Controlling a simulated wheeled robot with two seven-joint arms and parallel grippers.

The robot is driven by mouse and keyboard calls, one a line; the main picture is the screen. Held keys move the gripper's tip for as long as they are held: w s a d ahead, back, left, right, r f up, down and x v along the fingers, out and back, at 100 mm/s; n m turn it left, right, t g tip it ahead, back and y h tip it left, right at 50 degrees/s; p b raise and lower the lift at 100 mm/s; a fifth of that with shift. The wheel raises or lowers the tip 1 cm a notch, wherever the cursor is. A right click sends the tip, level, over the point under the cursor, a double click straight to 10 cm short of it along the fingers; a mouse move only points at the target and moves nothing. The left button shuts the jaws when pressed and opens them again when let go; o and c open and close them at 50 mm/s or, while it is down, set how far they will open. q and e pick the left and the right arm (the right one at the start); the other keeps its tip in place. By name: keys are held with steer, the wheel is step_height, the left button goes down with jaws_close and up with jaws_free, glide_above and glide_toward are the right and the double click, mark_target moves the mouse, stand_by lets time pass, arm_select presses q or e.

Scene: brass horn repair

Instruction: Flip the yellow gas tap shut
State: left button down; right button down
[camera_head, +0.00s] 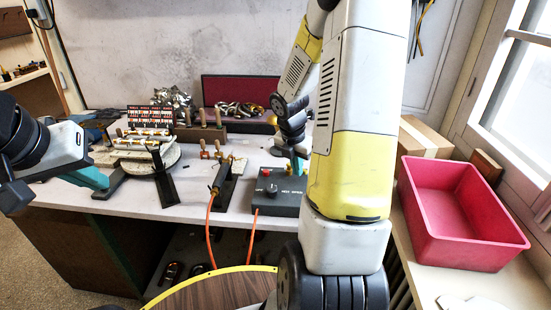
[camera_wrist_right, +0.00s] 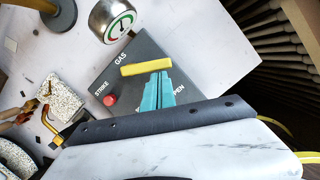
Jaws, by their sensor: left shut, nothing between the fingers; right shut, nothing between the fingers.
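The yellow gas tap (camera_wrist_right: 147,65) is a bar lying across the dark grey control box (camera_wrist_right: 100,88), below the word GAS in the right wrist view. My right gripper (camera_wrist_right: 157,78) is shut and empty, its teal fingertips beside the middle of the tap. I cannot tell whether they touch it. The fingers partly hide the panel lettering; "PEN" shows to their right. My left gripper (camera_head: 98,181) is shut and empty at the bench's left side.
A red knob (camera_wrist_right: 110,100) marked STRIKE and a round gauge (camera_wrist_right: 113,20) are close to the tap. A torch stand (camera_head: 222,185) with an orange hose is left of the box. A pink bin (camera_head: 460,215) stands at the right. Brass parts (camera_head: 240,108) lie at the back.

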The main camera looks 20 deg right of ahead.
steer(key=shift+w+d+n, duration=0.1)
steer(key=shift+d+n, duration=0.6)
steer(key=shift+n, duration=0.3)
steer(key=shift+w+d, duration=0.35)
steer(key=shift+d, duration=0.3)
steer(key=shift+w+d+r, duration=0.1)
steer(key=shift+w+d, duration=0.05)
steer(key=shift+d, duration=0.1)
steer(key=shift+a, duration=0.15)
